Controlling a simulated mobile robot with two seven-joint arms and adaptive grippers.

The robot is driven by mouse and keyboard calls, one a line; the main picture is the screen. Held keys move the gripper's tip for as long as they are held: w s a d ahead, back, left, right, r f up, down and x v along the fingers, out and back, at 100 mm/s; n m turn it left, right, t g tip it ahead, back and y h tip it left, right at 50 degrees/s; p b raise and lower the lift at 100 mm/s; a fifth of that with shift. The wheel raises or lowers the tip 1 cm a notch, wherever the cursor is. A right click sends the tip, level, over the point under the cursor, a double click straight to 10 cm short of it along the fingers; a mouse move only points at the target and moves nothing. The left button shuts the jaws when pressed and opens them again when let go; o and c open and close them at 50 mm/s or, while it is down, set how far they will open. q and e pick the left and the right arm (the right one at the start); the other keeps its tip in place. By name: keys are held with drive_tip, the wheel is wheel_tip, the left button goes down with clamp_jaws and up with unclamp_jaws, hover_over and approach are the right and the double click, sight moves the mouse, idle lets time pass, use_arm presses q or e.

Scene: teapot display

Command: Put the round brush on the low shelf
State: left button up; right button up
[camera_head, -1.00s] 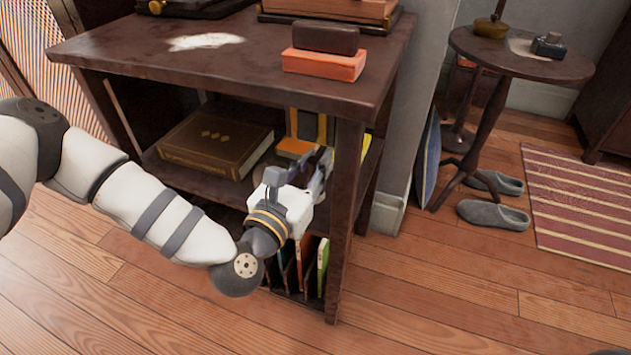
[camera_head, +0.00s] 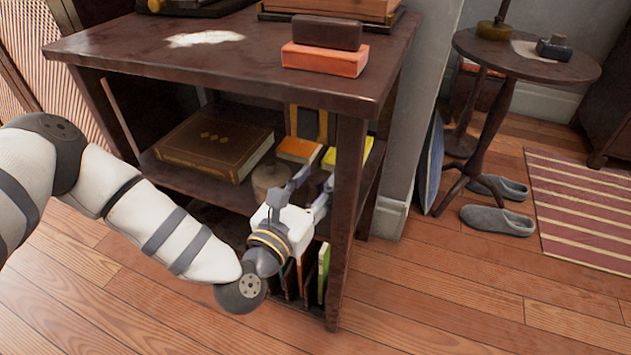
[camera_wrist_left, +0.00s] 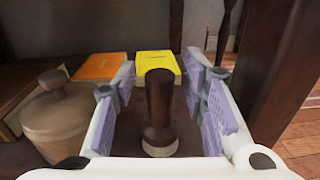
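The round brush (camera_wrist_left: 160,112), a dark brown cylinder with a pale lower end, appears to stand upright on the low shelf (camera_head: 197,187) in the left wrist view. My left gripper (camera_head: 314,184) is at the right end of this shelf, by the table leg. In the left wrist view its fingers are spread either side of the brush, with a visible gap on each side, so it is open. In the head view I cannot make out the brush around the gripper. My right gripper is not in view.
A beige lidded pot (camera_wrist_left: 57,115) stands left of the gripper. An orange book (camera_head: 300,149) and a yellow book (camera_head: 347,153) lie behind. A large brown book (camera_head: 215,146) lies further left. The table leg (camera_head: 346,220) is close on the right.

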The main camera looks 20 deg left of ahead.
use_arm(q)
drive_tip(key=s+a+p, duration=0.1)
drive_tip(key=s+p, duration=0.1)
drive_tip(key=s, duration=1)
drive_tip(key=shift+a, duration=0.2)
